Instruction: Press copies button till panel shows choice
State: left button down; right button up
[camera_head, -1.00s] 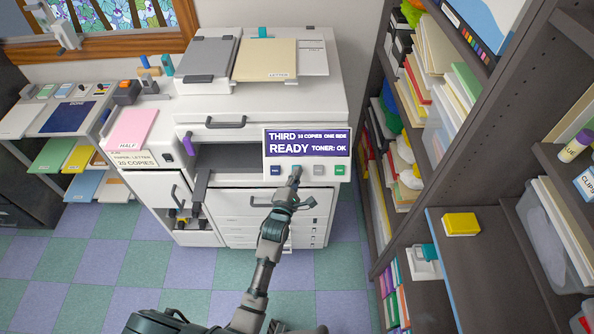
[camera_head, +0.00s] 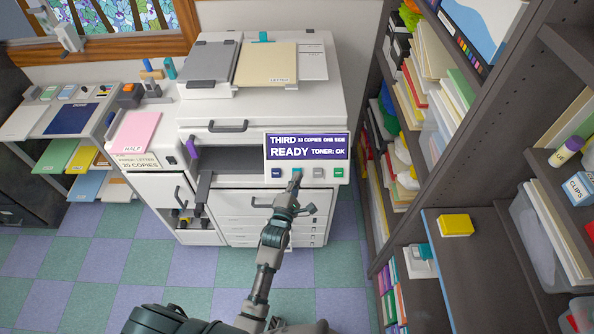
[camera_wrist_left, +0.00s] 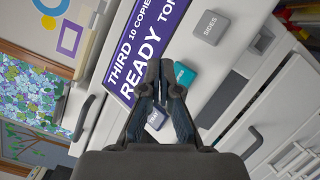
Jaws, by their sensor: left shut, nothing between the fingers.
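The copier panel display (camera_head: 307,146) reads THIRD, a copies count, ONE SIDE, READY and TONER: OK. In the left wrist view the display (camera_wrist_left: 140,50) reads 10 copies. Below it sit a navy button (camera_head: 276,173), a teal button (camera_head: 297,171), a grey button (camera_head: 318,172) and a green button (camera_head: 339,172). The wrist view shows the teal button (camera_wrist_left: 184,74) and the grey one marked SIDES (camera_wrist_left: 210,28). My left gripper (camera_head: 295,181) is shut and empty, just in front of the teal button; contact cannot be told. My right gripper is not in view.
A sign (camera_head: 136,161) left of the panel reads PAPER: LETTER, 20 COPIES. A cream LETTER folder (camera_head: 266,64) lies on the copier top. A full shelf (camera_head: 455,180) stands close on the right. The floor before the copier is clear.

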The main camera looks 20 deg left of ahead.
pick_arm(q)
jog(key=shift+s+d+r+p, duration=0.2)
jog(key=shift+s+r+p, duration=0.3)
jog(key=shift+s+p, duration=0.1)
jog(key=shift+s+d+r+p, duration=0.15)
jog(key=shift+s+r+p, duration=0.35)
jog(key=shift+s, duration=0.05)
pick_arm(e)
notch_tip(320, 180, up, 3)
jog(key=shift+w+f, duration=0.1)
